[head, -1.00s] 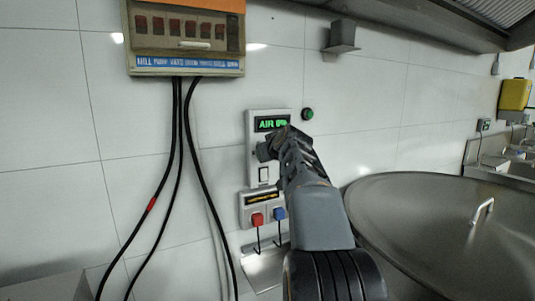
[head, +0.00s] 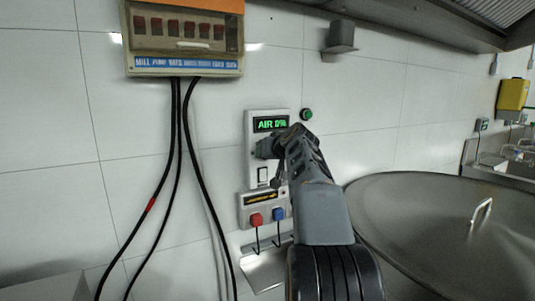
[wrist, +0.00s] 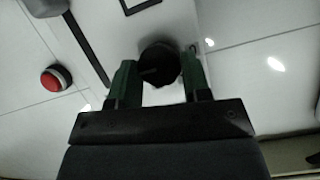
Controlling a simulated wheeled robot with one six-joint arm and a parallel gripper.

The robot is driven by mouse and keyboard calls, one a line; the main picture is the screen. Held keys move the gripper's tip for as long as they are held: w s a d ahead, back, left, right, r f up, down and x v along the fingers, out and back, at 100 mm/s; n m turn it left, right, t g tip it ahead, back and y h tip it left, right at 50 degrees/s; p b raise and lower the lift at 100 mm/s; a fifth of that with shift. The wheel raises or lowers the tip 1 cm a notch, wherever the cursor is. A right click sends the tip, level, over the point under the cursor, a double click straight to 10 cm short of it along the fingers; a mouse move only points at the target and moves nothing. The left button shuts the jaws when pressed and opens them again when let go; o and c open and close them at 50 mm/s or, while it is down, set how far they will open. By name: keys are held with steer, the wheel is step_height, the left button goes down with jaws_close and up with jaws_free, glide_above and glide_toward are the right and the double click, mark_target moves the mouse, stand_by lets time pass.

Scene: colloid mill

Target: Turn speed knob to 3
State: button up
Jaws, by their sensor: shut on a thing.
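The speed knob (wrist: 160,65) is a dark round knob on a white wall panel (head: 252,124). In the wrist view it sits between the two fingers of my gripper (wrist: 160,82), which is shut on it. In the head view my gripper (head: 268,147) reaches the panel from the right and hides most of the knob. The knob's setting marks cannot be read in either view.
A rocker switch (head: 263,175) is below the knob. A lower box carries a red button (head: 257,219) and a blue button (head: 278,214). A green button (head: 306,114) is at upper right. Black cables (head: 175,150) hang at left. A large round metal lid (head: 430,215) fills the right.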

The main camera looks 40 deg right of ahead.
steer(key=o, duration=0.9)
steer(key=shift+s, duration=0.1)
steer(key=b+v, duration=0.1)
steer(key=v, duration=1.2)
steer(key=shift+s+r, duration=0.1)
steer(key=shift+s, duration=0.2)
